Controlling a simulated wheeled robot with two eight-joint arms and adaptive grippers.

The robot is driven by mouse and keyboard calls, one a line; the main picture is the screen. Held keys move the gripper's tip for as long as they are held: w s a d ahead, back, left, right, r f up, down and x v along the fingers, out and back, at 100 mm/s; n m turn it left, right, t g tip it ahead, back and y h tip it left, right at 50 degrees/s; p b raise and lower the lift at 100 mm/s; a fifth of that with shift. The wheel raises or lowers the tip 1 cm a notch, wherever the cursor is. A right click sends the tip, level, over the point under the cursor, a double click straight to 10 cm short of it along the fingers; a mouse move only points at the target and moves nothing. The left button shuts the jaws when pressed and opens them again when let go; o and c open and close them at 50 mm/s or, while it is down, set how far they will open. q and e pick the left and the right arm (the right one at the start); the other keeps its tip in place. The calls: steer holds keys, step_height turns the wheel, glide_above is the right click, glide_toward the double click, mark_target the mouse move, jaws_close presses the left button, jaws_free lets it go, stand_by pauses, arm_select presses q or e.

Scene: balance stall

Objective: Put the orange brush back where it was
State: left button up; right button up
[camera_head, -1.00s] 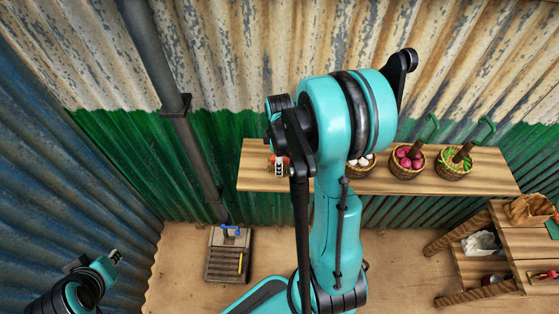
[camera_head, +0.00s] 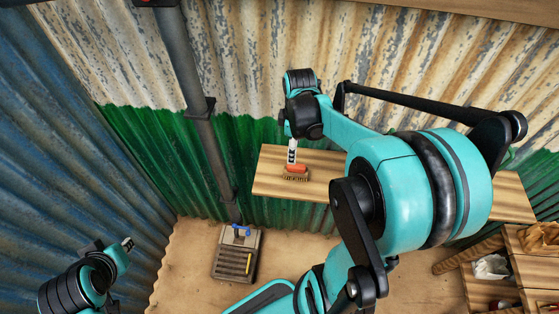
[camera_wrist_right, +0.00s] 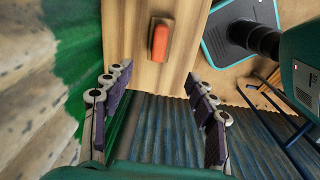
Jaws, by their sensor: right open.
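The orange brush (camera_head: 297,169) lies on the left part of the wooden shelf board (camera_head: 270,183), its orange back up and dark bristles below. In the right wrist view the brush (camera_wrist_right: 160,40) lies on the board, beyond the fingertips. My right gripper (camera_head: 292,156) is just behind and above the brush in the head view. In the wrist view its two fingers (camera_wrist_right: 158,95) are wide apart with nothing between them. My left gripper (camera_head: 127,243) is at the lower left, far from the shelf; its jaws are too small to read.
My right arm hides most of the board's right part. A grey pipe (camera_head: 203,130) runs down the wall left of the shelf. A floor platform (camera_head: 224,265) with a blue part stands below. Stepped wooden shelving (camera_head: 510,270) is at the lower right.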

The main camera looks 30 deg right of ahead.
steer(key=s+a+r+m+t, duration=0.2)
steer(key=s+a+m+t, duration=0.1)
steer(key=a, duration=0.5)
steer(key=s+a+r+m+t, duration=0.3)
steer(key=a+m, duration=0.3)
steer(key=a, duration=0.1)
steer(key=shift+a+r+t, duration=0.3)
steer(key=shift+a, duration=0.05)
step_height(320, 180, down, 13)
steer(key=b, duration=1.3)
steer(key=shift+f, duration=0.15)
